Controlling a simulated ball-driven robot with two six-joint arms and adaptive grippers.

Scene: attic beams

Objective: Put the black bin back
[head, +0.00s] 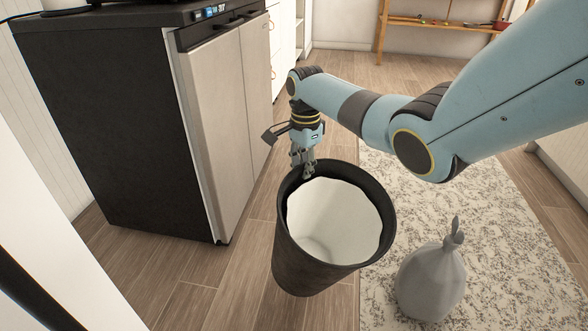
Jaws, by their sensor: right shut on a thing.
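The black bin (298,262) is in the middle of the head view, tilted a little, with a white liner (333,215) inside. My right gripper (308,172) is shut on the far left part of its rim. The bin's base lies low in the picture; I cannot tell whether it touches the floor. My left gripper is not in view.
A grey tied bag (431,281) stands on the patterned rug (500,220) to the right of the bin. A black cabinet with light doors (225,110) stands to the left. Wooden floor (190,265) is clear between the cabinet and the bin. A wooden shelf (430,23) stands at the back.

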